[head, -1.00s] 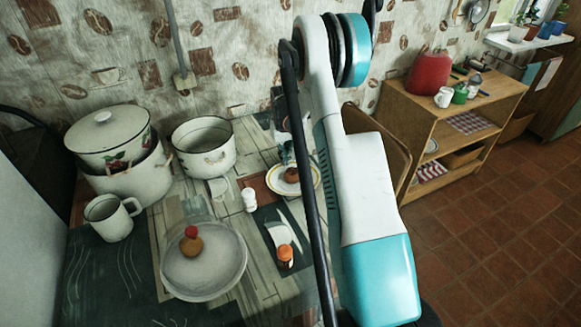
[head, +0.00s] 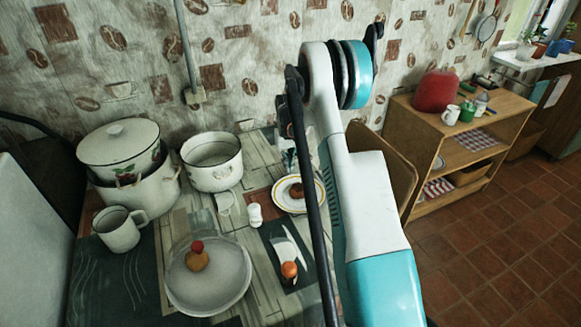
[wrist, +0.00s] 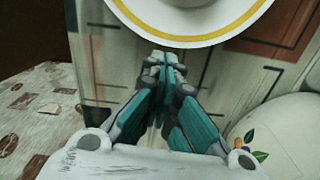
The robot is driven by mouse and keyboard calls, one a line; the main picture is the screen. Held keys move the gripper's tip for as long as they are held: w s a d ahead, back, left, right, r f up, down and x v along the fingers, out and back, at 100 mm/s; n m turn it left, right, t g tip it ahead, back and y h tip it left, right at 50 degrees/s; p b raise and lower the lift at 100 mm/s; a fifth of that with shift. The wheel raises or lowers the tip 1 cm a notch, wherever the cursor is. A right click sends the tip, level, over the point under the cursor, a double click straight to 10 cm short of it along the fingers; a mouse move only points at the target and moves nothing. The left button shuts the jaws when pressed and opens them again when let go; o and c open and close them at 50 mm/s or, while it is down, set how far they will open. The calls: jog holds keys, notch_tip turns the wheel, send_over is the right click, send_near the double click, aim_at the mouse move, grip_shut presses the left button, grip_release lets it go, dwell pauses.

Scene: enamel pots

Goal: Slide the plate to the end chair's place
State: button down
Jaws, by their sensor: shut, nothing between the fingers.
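A white plate with a yellow rim (head: 311,204) lies near the table's far right edge, with a round brown item (head: 296,190) on it. The plate's rim also shows at the top of the wrist view (wrist: 190,38). My gripper (wrist: 162,58) is shut and empty, its fingertips close beside the rim; whether they touch it I cannot tell. In the head view my arm hides most of the gripper and part of the table. A brown chair back (head: 388,165) stands at the table's right side, partly behind my arm.
White pots (head: 212,176) and a mug (head: 120,232) stand at the left. A grey-white plate with fruit (head: 210,290) lies in front. A wooden shelf (head: 425,125) stands right.

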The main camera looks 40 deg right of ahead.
jog(key=w+d, duration=0.1)
jog(key=w, duration=0.2)
jog(key=w+d+p, duration=0.1)
jog(key=w, duration=0.2)
jog(key=w+d+p, duration=0.1)
jog(key=w, duration=0.2)
